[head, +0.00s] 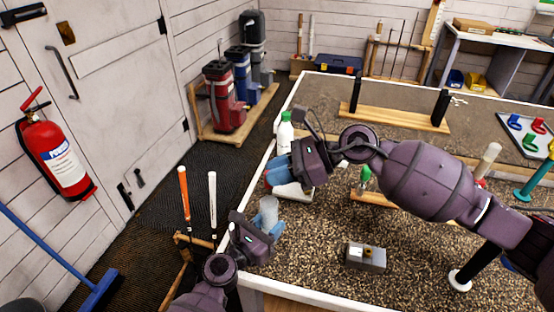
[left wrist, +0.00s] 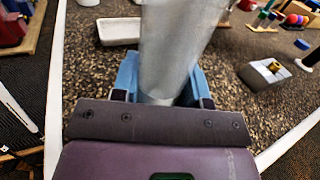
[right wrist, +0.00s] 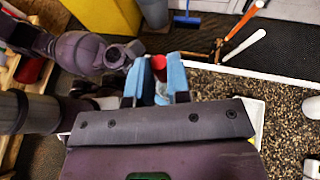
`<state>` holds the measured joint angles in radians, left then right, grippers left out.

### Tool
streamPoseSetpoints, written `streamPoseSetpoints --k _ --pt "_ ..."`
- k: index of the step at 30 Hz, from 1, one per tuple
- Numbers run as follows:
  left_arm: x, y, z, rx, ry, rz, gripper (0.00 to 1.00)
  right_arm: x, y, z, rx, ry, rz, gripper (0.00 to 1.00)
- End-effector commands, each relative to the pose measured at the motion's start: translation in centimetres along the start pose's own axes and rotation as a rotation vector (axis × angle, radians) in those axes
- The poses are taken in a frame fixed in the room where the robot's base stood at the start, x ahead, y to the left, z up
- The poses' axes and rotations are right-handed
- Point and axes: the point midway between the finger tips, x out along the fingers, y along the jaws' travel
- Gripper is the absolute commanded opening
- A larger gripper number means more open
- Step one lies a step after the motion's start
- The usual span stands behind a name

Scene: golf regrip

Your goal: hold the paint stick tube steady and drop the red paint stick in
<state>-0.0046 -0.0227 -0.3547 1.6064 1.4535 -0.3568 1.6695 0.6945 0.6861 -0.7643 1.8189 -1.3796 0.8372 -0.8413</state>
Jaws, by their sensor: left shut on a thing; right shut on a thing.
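The paint stick tube (left wrist: 180,50) is a grey, upright cylinder between the blue fingers of my left gripper (left wrist: 165,88). In the head view the tube (head: 268,209) stands up from my left gripper (head: 262,226) near the table's left edge. My right gripper (head: 277,172) is above and slightly right of the tube, apart from it. In the right wrist view the red paint stick (right wrist: 161,63) shows as a small red end between the closed blue fingers of my right gripper (right wrist: 164,75). Most of the stick is hidden.
A white tray (head: 296,193) lies under my right gripper, with a white bottle (head: 285,132) behind it. A grey metal block (head: 366,256) sits on the speckled table to the right. Orange and white shafts (head: 184,195) stand beyond the table's left edge.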

Motion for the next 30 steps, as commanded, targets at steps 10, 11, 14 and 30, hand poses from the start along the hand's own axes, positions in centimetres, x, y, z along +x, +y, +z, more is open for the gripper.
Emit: streamPoseSetpoints --k 10,11,14,30 --pt "0.0 0.0 0.0 0.0 0.0 0.0 0.17 0.1 0.0 -0.2 0.001 0.0 0.001 0.0" --pt "0.0 0.0 0.0 0.0 0.0 0.0 0.17 0.1 0.0 -0.3 0.001 0.0 0.001 0.0" --pt "0.0 0.0 0.0 0.0 0.0 0.0 0.17 0.4 0.0 -0.8 0.002 0.0 0.001 0.0" --pt "0.0 0.0 0.0 0.0 0.0 0.0 0.17 1.9 0.0 -4.5 0.002 -0.001 0.001 0.0"
